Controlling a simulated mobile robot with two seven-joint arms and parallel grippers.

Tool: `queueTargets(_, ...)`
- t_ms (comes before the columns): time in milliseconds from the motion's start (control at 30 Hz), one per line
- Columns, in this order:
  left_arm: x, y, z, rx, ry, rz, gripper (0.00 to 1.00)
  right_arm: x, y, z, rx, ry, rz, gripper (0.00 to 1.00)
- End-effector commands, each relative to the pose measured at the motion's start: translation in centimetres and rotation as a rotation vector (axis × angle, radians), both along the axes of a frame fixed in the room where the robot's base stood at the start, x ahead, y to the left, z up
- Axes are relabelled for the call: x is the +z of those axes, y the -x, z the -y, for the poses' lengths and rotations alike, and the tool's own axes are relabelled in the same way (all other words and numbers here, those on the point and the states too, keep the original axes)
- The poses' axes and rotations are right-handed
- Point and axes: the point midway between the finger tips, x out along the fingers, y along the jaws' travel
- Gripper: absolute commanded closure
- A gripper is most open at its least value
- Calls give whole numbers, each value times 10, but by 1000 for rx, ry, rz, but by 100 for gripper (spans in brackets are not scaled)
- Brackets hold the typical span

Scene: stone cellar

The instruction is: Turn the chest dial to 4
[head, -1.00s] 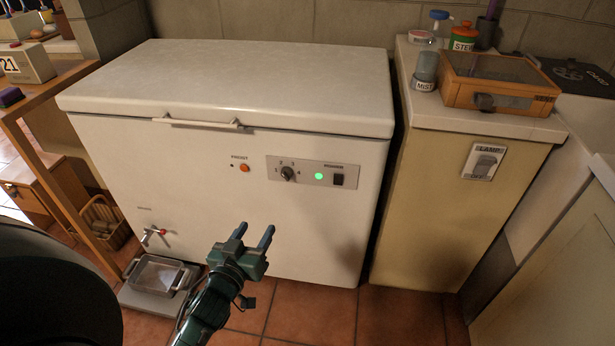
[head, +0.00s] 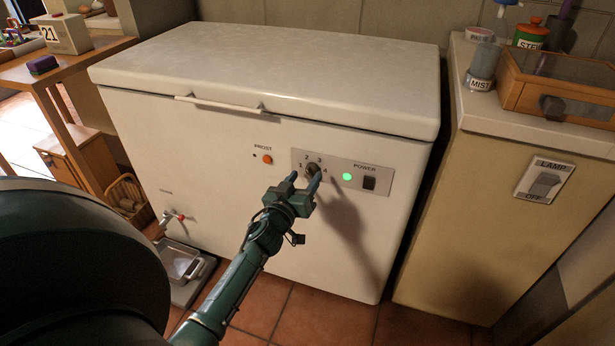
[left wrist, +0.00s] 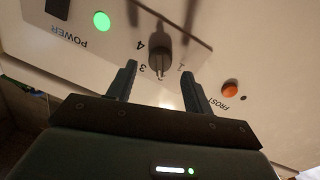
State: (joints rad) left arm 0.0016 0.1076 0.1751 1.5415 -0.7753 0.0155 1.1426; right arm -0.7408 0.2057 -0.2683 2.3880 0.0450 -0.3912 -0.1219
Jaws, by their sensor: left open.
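The white chest freezer (head: 210,140) stands closed ahead of me. Its dark dial (head: 312,170) sits on the grey panel at the front, with numbers 1 to 4 around it. My left gripper (head: 305,177) is open, with its fingers at the dial. In the left wrist view, turned upside down, the dial (left wrist: 160,50) shows between and just beyond the open fingertips of the left gripper (left wrist: 160,72). A pale mark shows on the dial's lower end there, near the 3; its exact setting is hard to tell. My right gripper is not in view.
A green lamp (head: 347,177) and a dark power switch (head: 369,183) are right of the dial. An orange frost button (head: 267,159) is to its left. A cabinet (head: 470,190) with a lamp switch (head: 543,182) stands at the right. A metal tray (head: 178,262) lies below the tap.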

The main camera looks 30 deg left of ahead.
Motion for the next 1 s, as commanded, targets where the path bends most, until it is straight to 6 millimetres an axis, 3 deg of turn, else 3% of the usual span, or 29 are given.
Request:
queueTargets(200, -1, -22, -4, 0, -1, 0, 49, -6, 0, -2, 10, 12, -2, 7)
queueTargets(533, 0, -26, -4, 1, -1, -1, 49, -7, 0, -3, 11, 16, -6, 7)
queueTargets(1000, 0, -25, -4, 0, -1, -1, 86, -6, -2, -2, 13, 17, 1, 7)
